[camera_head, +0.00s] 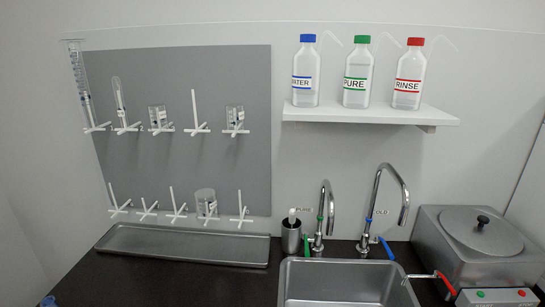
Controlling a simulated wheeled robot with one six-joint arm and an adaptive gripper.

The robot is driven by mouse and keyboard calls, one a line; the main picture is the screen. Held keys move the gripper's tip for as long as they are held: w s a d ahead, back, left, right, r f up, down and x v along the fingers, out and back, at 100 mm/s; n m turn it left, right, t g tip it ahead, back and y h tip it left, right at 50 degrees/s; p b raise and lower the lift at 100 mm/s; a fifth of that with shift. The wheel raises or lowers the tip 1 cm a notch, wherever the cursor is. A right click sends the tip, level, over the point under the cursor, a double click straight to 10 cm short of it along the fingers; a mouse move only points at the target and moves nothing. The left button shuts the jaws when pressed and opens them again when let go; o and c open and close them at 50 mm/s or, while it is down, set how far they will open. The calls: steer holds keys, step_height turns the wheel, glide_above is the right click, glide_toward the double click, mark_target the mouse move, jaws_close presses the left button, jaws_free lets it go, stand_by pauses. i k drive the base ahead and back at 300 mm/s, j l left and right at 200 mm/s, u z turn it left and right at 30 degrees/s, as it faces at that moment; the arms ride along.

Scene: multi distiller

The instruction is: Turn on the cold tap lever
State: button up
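The cold tap (377,205) is the taller chrome gooseneck behind the sink, at the right of the middle, with a small label beside it that appears to read COLD. Its blue lever (387,249) sticks out low on the right side of its base and slants down to the right. Nothing touches the lever. My gripper is not in view, so its state is hidden.
A shorter tap (324,212) with a green lever (306,245) stands left of it, beside a dark cup (291,236). The steel sink (345,264) lies in front. A distiller (475,268) and red lever (446,285) are right. A shelf (370,114) with bottles hangs above.

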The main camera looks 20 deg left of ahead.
mark_target(378, 237)
steer(key=i+l+u, duration=0.1)
steer(key=u, duration=0.3)
steer(key=l+u, duration=0.3)
steer(key=u, duration=0.15)
steer(key=l+u, duration=0.25)
steer(key=u, duration=0.15)
steer(key=l+u, duration=0.35)
steer(key=k+l+u, duration=0.1)
steer(key=u, duration=0.2)
steer(key=l+z, duration=0.1)
steer(key=z, duration=0.15)
